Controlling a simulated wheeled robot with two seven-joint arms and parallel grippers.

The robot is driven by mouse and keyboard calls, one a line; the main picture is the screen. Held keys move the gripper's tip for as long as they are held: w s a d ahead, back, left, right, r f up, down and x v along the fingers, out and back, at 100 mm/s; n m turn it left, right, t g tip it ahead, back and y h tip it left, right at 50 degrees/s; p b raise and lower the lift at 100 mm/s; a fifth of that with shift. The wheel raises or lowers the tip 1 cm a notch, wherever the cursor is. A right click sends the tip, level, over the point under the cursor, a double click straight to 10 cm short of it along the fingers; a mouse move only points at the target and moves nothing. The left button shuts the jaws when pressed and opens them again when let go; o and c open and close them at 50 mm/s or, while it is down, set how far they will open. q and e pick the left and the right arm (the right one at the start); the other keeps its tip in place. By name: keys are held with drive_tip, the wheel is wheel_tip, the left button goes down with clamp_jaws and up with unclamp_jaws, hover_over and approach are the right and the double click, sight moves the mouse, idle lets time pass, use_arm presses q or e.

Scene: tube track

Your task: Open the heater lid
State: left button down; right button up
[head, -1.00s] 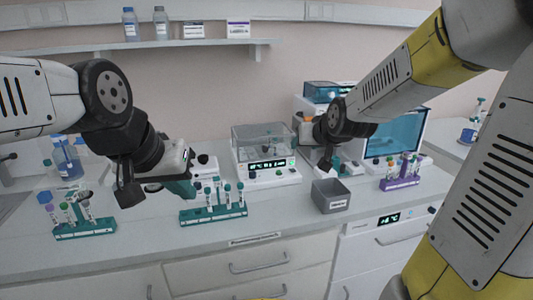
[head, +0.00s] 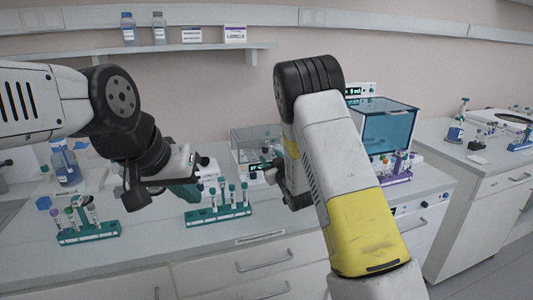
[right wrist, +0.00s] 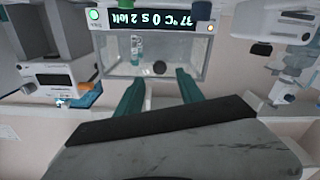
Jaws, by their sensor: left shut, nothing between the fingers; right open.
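The heater is a white unit with a clear box-like lid (head: 243,140), which looks down; my right arm covers its right part in the head view. In the right wrist view the heater's lit display (right wrist: 150,20) reads 37 °C, and its clear lid (right wrist: 178,58) is in front of my fingers. My right gripper (right wrist: 157,82) is open, its two teal fingers apart and pointing at the lid; I cannot tell whether they touch it. In the head view its fingers are hidden. My left gripper (head: 187,194) is shut and empty, above the counter left of the heater.
Teal tube racks (head: 218,216) (head: 90,233) stand along the counter front, and a purple rack (head: 398,179) to the right. A blue clear-covered box (head: 387,127) is behind my right arm. A wall shelf (head: 180,48) holds bottles and boxes.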

sight(265, 150)
drive_tip(key=x, duration=0.5)
drive_tip(key=shift+w+a, duration=0.15)
drive_tip(key=shift+w, duration=0.15)
clamp_jaws()
idle(1.1)
